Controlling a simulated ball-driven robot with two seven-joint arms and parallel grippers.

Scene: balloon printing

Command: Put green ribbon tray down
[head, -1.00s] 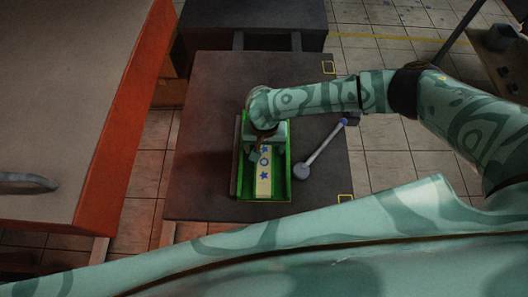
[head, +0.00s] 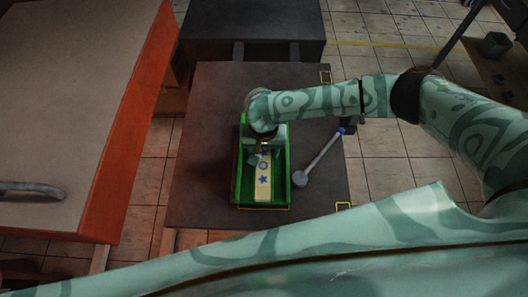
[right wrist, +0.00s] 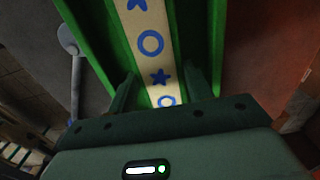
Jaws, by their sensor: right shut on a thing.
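The green ribbon tray (head: 236,180) is a long open box with a cream strip (head: 263,184) of blue stars and circles along its middle. In the head view it is over the dark table; I cannot tell whether its base touches the top. My right gripper (head: 262,152) reaches down into its far half and is shut on it. In the right wrist view, the fingers (right wrist: 160,92) flank the cream strip between the tray's green walls (right wrist: 92,40); the exact gripped part is hidden. My left gripper is out of view.
The dark table (head: 205,120) has free room left of and beyond the tray. A grey rod with a round end (head: 300,179) lies close right of it. Yellow corner marks (head: 343,206) are on the tabletop. An orange-sided counter (head: 125,150) stands left.

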